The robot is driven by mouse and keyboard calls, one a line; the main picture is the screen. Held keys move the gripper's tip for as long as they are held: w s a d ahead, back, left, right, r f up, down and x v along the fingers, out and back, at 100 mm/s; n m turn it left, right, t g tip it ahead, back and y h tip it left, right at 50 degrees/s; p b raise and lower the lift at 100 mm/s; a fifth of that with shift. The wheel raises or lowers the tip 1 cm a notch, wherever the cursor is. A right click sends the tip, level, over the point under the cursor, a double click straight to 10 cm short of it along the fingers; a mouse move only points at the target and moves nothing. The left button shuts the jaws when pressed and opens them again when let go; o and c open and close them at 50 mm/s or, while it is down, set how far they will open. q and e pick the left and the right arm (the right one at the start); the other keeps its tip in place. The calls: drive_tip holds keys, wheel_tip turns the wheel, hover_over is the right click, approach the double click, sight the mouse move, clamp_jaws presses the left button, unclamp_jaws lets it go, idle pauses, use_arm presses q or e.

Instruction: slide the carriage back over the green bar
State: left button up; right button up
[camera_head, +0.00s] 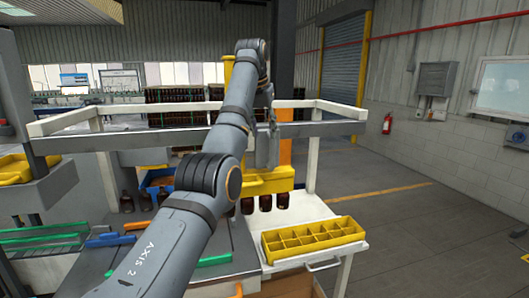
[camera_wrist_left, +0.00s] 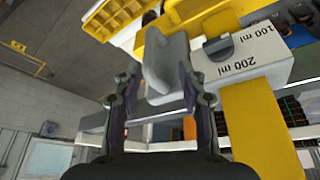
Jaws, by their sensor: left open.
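The carriage (camera_head: 265,182) is a yellow holder in the middle of the head view, with dark amber bottles (camera_head: 265,202) below it. A grey upright handle (camera_head: 267,149) rises at it and shows large in the left wrist view (camera_wrist_left: 166,62). My left gripper (camera_head: 269,118) is at the handle. In the wrist view its open fingers (camera_wrist_left: 158,80) stand either side of the handle; I cannot tell whether they touch it. A green bar (camera_head: 215,260) lies on the grey table, partly behind my left arm. My right gripper is not seen.
A pale block marked 100 ml and 200 ml (camera_wrist_left: 245,55) and a yellow post (camera_wrist_left: 250,125) are close to my fingers. A pale frame rail (camera_head: 330,128) crosses behind. A yellow divided tray (camera_head: 314,240) stands on the white shelf. The floor at right is clear.

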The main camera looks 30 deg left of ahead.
sight(272, 147)
use_arm(q)
drive_tip(key=w+f, duration=0.1)
drive_tip(key=w+d+f, duration=0.1)
drive_tip(key=f, duration=0.1)
drive_tip(key=w+f+p, duration=0.1)
drive_tip(key=shift+d+f, duration=0.35)
drive_tip(key=x, duration=0.2)
drive_tip(key=p+x, duration=0.1)
drive_tip(key=x, duration=0.1)
drive_tip(key=shift+a, duration=0.4)
drive_tip(key=shift+a+f, duration=0.25)
drive_tip(key=shift+f, duration=0.05)
drive_tip(key=shift+d+f, duration=0.1)
drive_tip(key=shift+d, duration=0.05)
drive_tip(key=shift+w+d, duration=0.1)
drive_tip(key=shift+d, duration=0.15)
drive_tip(key=shift+c, duration=0.5)
drive_tip(key=shift+a, duration=0.2)
drive_tip(key=c, duration=0.7)
clamp_jaws()
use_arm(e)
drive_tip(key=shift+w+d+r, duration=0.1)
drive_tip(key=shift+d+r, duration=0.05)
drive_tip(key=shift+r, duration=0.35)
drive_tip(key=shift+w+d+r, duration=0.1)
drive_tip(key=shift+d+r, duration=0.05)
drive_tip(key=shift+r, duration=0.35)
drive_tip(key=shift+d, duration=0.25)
